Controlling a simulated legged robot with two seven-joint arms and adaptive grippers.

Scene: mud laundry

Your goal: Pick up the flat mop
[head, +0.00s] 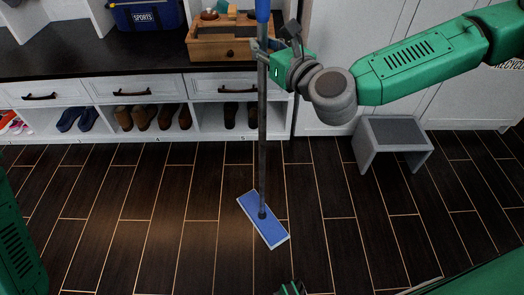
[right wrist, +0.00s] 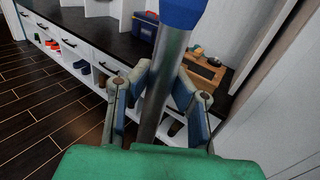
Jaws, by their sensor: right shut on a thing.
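The flat mop stands upright in the head view, with a grey metal pole (head: 262,150), a blue upper grip (head: 263,11) and a flat blue pad (head: 263,219) with pale edges. The pad is at the floor; I cannot tell whether it touches. My right gripper (head: 264,52) is shut around the upper pole, just below the blue grip. In the right wrist view the pole (right wrist: 165,85) runs between the blue-padded fingers (right wrist: 160,112). A small green and grey part of mine, perhaps the left gripper (head: 290,289), shows at the bottom edge; its fingers are hidden.
A white bench with a dark top (head: 100,62), drawers and shoe cubbies stands behind the mop. A wooden box (head: 222,48) and a blue sports bag (head: 146,15) are on it. A grey stool (head: 392,138) stands at right. The dark floor around the pad is clear.

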